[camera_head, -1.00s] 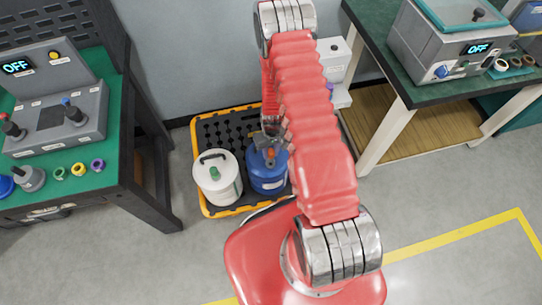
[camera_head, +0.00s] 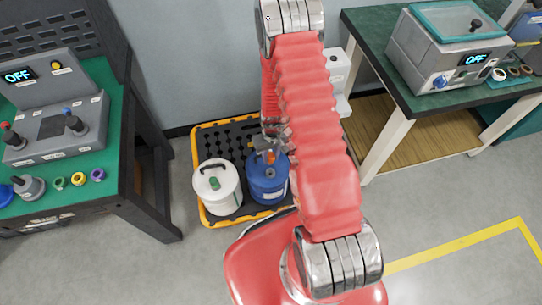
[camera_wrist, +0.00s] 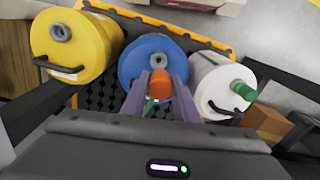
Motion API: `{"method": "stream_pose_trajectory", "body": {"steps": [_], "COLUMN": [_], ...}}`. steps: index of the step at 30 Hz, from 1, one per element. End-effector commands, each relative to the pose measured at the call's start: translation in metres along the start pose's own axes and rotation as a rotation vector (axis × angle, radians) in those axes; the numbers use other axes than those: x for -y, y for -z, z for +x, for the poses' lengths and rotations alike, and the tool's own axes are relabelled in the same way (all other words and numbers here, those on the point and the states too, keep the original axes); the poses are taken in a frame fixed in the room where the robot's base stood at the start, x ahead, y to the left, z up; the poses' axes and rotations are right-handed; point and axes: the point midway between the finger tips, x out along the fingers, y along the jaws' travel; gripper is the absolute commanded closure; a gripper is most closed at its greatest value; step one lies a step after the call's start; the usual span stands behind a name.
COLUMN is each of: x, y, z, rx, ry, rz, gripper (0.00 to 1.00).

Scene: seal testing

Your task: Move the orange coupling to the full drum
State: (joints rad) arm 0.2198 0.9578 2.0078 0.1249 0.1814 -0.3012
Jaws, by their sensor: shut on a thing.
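The orange coupling (camera_wrist: 158,84) is between the fingertips of my gripper (camera_wrist: 157,92), which is shut on it in the wrist view. It overlaps the top of the blue drum (camera_wrist: 144,50); I cannot tell whether it touches the drum. In the head view the orange coupling (camera_head: 271,157) shows small over the blue drum (camera_head: 268,184), with my gripper (camera_head: 267,147) mostly hidden by my arm. The white drum (camera_head: 217,189) has a green coupling (camera_head: 214,183) on top. A yellow drum (camera_wrist: 70,50) with a grey cap shows in the wrist view. No view shows which drum is full.
The drums stand on a black grated pallet with a yellow rim (camera_head: 203,207). A green-topped bench (camera_head: 100,160) stands at left with a grey console. A dark-topped table (camera_head: 420,98) at right holds a grey tester (camera_head: 450,55). The floor at lower right is clear.

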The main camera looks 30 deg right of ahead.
Motion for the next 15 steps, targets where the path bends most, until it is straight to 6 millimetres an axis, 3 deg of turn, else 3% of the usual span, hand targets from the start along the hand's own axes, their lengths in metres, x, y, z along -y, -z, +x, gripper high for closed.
{"method": "stream_pose_trajectory", "body": {"steps": [8, 11, 15], "x": [0.004, 0.010, 0.024], "y": [0.011, 0.025, 0.050], "z": [-0.013, -0.033, -0.075], "rx": [-0.004, -0.008, -0.012], "ry": [0.003, 0.006, 0.012], "rz": [-0.004, -0.007, -0.016], "gripper": [0.97, 0.97, 0.97]}}
